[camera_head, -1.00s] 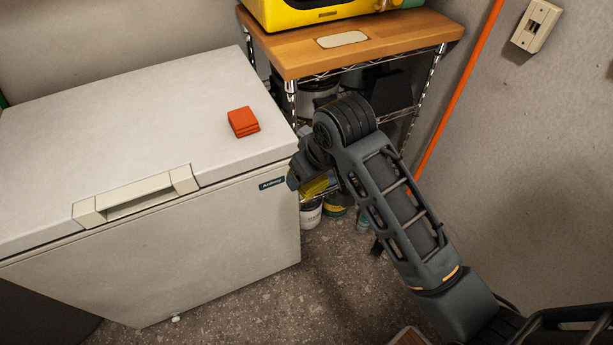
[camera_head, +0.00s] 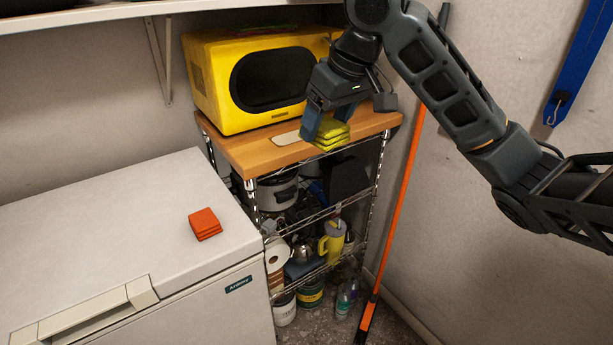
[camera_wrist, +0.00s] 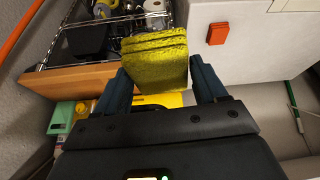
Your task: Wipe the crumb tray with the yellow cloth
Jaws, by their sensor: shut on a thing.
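The yellow cloth (camera_head: 331,139) is a folded, layered pad. My gripper (camera_head: 328,120) is shut on it, pointing down near the front right of the wooden top. In the wrist view the cloth (camera_wrist: 160,58) sits between the two fingers of my gripper (camera_wrist: 158,75). A flat beige plate, apparently the crumb tray (camera_head: 286,139), lies on the wooden top in front of the yellow oven (camera_head: 215,85). The cloth is just right of this plate. I cannot tell whether the cloth touches the wood.
The wooden top (camera_head: 240,155) caps a wire rack with pots, bottles and a paper roll below. A white chest freezer (camera_head: 120,220) with a folded orange cloth (camera_head: 204,223) stands at left. An orange pole (camera_head: 395,220) leans at the right of the rack.

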